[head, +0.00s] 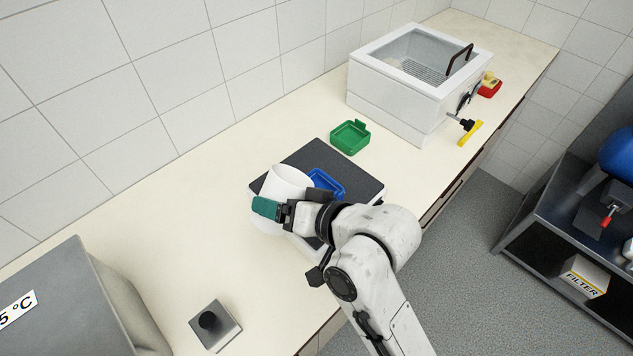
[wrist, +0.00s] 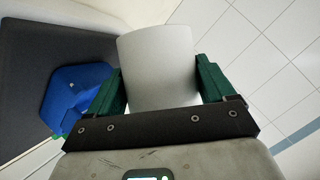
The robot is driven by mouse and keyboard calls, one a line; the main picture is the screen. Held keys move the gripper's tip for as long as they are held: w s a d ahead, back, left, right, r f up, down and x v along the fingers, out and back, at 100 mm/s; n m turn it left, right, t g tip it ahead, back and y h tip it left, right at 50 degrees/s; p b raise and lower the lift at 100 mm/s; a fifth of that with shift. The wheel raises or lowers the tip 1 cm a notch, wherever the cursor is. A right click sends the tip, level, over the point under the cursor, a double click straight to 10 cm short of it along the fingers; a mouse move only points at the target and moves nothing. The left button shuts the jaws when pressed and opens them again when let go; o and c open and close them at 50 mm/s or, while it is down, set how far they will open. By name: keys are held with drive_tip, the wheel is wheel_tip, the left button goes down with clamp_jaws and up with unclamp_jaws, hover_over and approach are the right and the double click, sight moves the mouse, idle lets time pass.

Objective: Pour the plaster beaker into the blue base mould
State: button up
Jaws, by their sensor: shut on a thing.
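The plaster beaker (head: 289,178) is a plain white cylinder; it also shows in the wrist view (wrist: 158,62). My gripper (wrist: 160,78) is shut on it, with a green finger on either side. In the head view the beaker seems to lean a little, its top toward the mould; its contents cannot be seen. The blue base mould (head: 330,181) is an open square tray just right of the beaker, partly hidden by the beaker and my gripper.
The mould sits on a dark-topped plate (head: 313,154) on the cream counter. A green open mould (head: 350,137) stands behind it. A white lidded box (head: 420,80) stands farther back. A small block with a black knob (head: 214,325) and a grey unit (head: 65,310) are front left.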

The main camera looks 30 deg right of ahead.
drive_tip(key=shift+d+m+b, duration=0.1)
drive_tip(key=shift+m+b, duration=0.2)
drive_tip(key=shift+b, duration=0.05)
idle(0.6)
drive_tip(key=shift+r+m+y+b, duration=0.35)
drive_tip(key=shift+m+y, duration=0.15)
drive_tip(key=shift+y, duration=0.2)
idle(1.7)
drive_tip(key=shift+f+m+y+b, duration=0.25)
drive_tip(key=shift+m+y+b, duration=0.3)
drive_tip(key=shift+b, duration=0.2)
idle(1.9)
